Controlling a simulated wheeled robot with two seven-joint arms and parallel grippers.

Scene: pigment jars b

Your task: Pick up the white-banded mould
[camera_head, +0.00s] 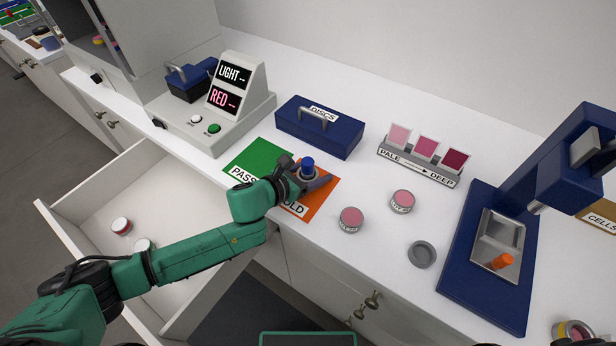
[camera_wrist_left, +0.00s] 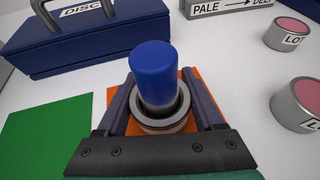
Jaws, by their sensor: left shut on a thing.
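The mould (camera_wrist_left: 163,122) is a dark grey ring-shaped cup with a pale whitish band, and a blue cylinder (camera_wrist_left: 155,72) stands up out of it. My left gripper (camera_wrist_left: 160,108) is shut on the mould, one finger on each side. In the head view my left gripper (camera_head: 306,178) is over the orange mat (camera_head: 322,202), with the blue cylinder (camera_head: 308,163) showing between its fingers. The fingers hide much of the mould there. I cannot tell whether it touches the mat.
Two pink-topped jars (camera_head: 351,218) and a grey dish (camera_head: 421,254) stand to the right. A blue press (camera_head: 485,305) is at the far right. A blue box (camera_head: 318,132) and shade-card stand (camera_head: 418,165) are behind. An open drawer (camera_head: 85,212) is below the arm.

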